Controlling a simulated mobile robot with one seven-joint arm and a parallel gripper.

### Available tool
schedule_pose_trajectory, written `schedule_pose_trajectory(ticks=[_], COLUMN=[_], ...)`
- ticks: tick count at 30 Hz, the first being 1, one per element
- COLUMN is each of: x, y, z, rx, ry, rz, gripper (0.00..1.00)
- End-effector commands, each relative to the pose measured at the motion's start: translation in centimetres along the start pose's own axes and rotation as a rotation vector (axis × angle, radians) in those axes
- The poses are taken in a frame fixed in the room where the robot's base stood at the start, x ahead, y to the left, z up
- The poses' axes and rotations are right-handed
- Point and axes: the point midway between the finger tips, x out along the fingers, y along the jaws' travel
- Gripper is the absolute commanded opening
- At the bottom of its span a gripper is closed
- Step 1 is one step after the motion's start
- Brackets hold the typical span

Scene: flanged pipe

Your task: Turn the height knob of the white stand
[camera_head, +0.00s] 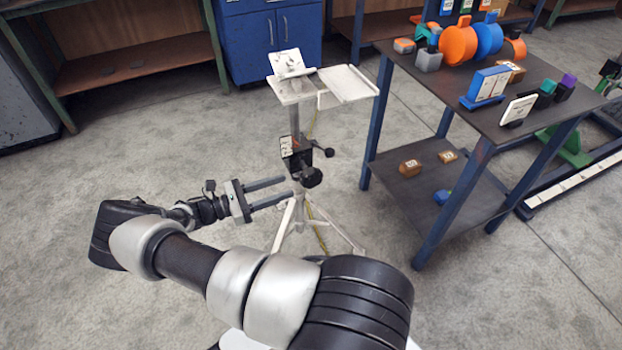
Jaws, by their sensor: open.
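The white stand (294,118) stands upright on the floor in the middle of the head view, on splayed white legs. A white tray (347,84) and a small tilted white plate are at its top. Two black knobs show on the dark clamp of its column: a larger one (312,177) facing me and a smaller one (328,152) at the right. I cannot tell which is the height knob. My gripper (284,191) is open and empty, its two fingers pointing right. It is left of the larger knob and slightly lower in the picture, seemingly apart from it.
A workbench (432,85) with blue legs stands close to the right of the stand, with coloured parts on its top and several small blocks on its lower shelf. A blue cabinet (271,45) and a wooden bench (135,64) are behind. The floor at the left is clear.

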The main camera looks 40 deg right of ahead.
Motion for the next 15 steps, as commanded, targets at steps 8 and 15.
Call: schedule_pose_trajectory(ticks=[8,15], x=[6.1,9.4], y=[-0.1,-0.1], z=[-0.1,-0.1], rx=[0.0,0.0], ry=[-0.002,0.0], rz=[-0.003,-0.001], gripper=[0.41,0.41])
